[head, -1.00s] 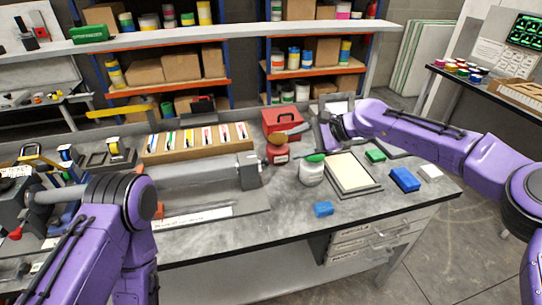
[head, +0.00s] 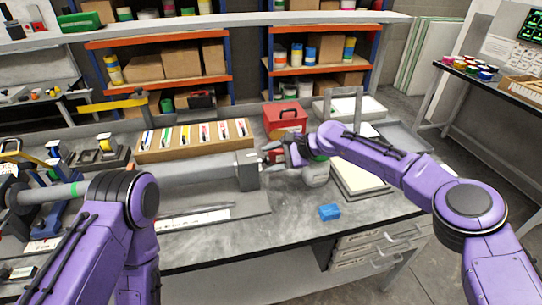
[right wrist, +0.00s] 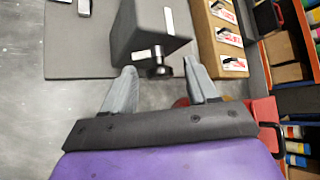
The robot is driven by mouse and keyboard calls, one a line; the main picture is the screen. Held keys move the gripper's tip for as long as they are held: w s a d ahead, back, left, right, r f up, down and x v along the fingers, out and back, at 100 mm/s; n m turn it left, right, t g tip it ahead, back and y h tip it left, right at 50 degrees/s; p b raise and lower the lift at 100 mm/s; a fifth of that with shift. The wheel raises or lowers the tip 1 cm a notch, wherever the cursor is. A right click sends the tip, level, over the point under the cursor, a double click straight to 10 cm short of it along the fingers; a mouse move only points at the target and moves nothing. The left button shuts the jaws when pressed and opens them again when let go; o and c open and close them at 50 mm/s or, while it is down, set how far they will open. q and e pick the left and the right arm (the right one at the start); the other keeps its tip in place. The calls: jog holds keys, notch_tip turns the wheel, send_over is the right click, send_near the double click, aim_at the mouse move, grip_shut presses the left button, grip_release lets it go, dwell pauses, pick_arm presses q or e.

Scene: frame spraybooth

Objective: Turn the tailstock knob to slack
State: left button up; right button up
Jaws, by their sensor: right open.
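The tailstock is a grey upright block (head: 247,170) at the right end of a long grey cylinder (head: 165,179) on the bench. It also shows at the top of the right wrist view (right wrist: 146,32). Its small dark knob (right wrist: 159,71) sticks out from the block toward my right gripper. My right gripper (head: 268,157) is open at the right side of the tailstock. In the right wrist view, its fingers (right wrist: 160,76) lie on either side of the knob, with visible gaps.
A red box (head: 285,118) stands behind my right gripper. A wooden rack of cards (head: 195,156) lies behind the cylinder. A jar (head: 316,175) and a tray (head: 365,178) are to the right, partly under my arm. A blue block (head: 329,212) lies in front on clear bench.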

jog(key=shift+w+a+f, duration=0.1)
jog(key=shift+a+f, duration=0.1)
jog(key=shift+f, duration=0.05)
jog(key=shift+c, duration=0.3)
jog(key=c, duration=1)
jog(key=n+t+y+b, duration=0.1)
jog(key=b, duration=0.4)
jog(key=f+n+t+y+b, duration=0.1)
jog(key=b, duration=0.4)
jog(key=n+t+y+b, duration=0.1)
jog(key=b, duration=0.4)
jog(key=shift+s+f+t, duration=0.15)
jog(key=shift+s+t, duration=0.1)
jog(key=shift+t, duration=0.15)
jog(key=shift+d+r+n+b, duration=0.1)
jog(key=shift+r+n+b, duration=0.2)
jog(key=shift+b, duration=0.5)
jog(key=o, duration=1.1)
jog(key=shift+c, duration=0.2)
